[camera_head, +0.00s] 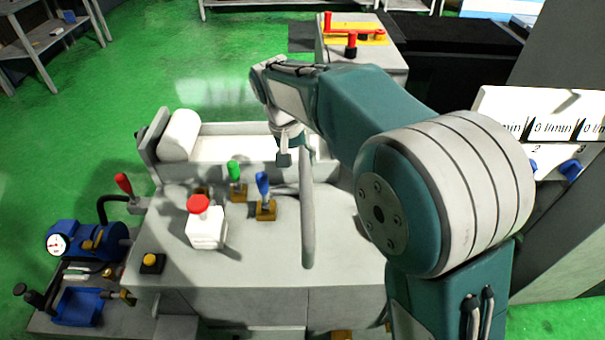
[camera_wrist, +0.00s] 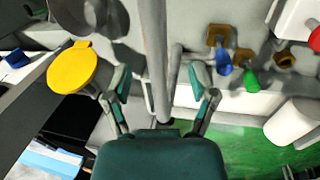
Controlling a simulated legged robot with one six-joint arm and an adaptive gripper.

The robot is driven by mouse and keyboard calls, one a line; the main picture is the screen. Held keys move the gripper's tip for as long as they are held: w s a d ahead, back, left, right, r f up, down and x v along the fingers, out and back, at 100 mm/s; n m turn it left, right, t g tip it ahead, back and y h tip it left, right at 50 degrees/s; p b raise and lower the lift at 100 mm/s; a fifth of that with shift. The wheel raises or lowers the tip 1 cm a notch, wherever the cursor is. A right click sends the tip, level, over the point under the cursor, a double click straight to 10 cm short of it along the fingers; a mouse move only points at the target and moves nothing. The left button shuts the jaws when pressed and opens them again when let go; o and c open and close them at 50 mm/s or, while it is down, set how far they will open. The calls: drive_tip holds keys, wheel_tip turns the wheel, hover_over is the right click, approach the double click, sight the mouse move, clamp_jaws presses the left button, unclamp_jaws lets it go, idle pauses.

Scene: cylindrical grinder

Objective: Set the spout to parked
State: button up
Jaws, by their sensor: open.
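The spout appears to be the long grey bar (camera_head: 307,205) that rises over the grey machine top, to the right of the blue lever. In the wrist view the bar (camera_wrist: 154,45) runs down from the top edge between my two fingers. My gripper (camera_wrist: 161,88) is open, with one finger on each side of the bar, and I see no clear contact. In the head view my gripper (camera_head: 284,158) hangs by the bar's far end, partly hidden by my wrist. The bar's mount cannot be made out.
A blue lever (camera_head: 263,184), a green lever (camera_head: 234,171) and a white box with a red knob (camera_head: 199,204) stand left of the bar. In the wrist view a yellow disc (camera_wrist: 72,68) is close to my left finger. A white roller (camera_head: 180,135) lies at the back left.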

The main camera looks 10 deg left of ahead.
wheel_tip(320, 180, up, 6)
drive_tip(key=a, duration=0.1)
drive_tip(key=shift+a+r, duration=0.15)
drive_tip(key=shift+a, duration=0.15)
drive_tip(key=shift+s, duration=0.1)
drive_tip(key=s+d+r+m+t+y, duration=0.15)
drive_tip(key=s+d, duration=0.25)
drive_tip(key=d, duration=0.5)
drive_tip(key=s+d+r+n+t+y, duration=0.1)
drive_tip(key=s+d+r, duration=0.25)
drive_tip(key=d, duration=0.45)
drive_tip(key=s+d+f+m+t, duration=0.1)
drive_tip(key=s+d+f, duration=0.1)
drive_tip(key=s+d, duration=0.3)
drive_tip(key=s+d+f+t, duration=0.1)
drive_tip(key=s+d+f, duration=0.2)
drive_tip(key=s+d, duration=0.2)
drive_tip(key=s, duration=0.3)
drive_tip(key=shift+s+d+f+m+t, duration=0.2)
drive_tip(key=shift+s+f+m+t, duration=0.1)
drive_tip(key=shift+s+m+t, duration=0.05)
